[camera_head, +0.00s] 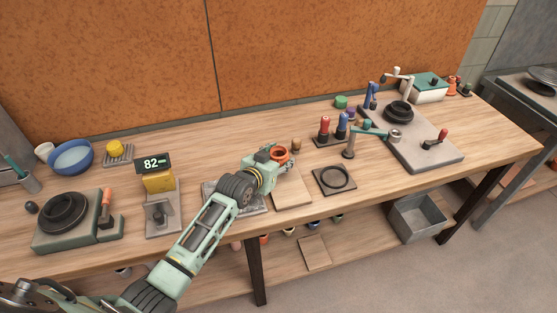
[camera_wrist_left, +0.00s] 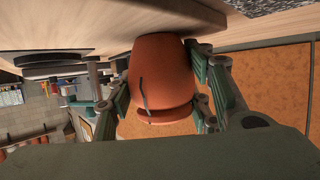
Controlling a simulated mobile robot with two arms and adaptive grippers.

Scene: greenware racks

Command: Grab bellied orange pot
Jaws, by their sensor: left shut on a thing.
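The bellied orange pot (camera_head: 280,154) is at the tip of my left gripper (camera_head: 269,157) in the head view, over a light wooden board (camera_head: 292,192). In the left wrist view the pot (camera_wrist_left: 160,75) fills the middle, with a dark curved line on its side. The fingers of my left gripper (camera_wrist_left: 163,85) are on both sides of it and shut on it. The pot's opening faces up in the head view. I cannot tell whether its base touches the board. My right gripper is not in view.
A black ring on a square plate (camera_head: 334,178) lies right of the pot. Red and blue handled tools (camera_head: 331,132) stand behind it. A yellow device with a display (camera_head: 157,176) and a blue bowl (camera_head: 71,157) are on the left. A grey bin (camera_head: 416,219) is below.

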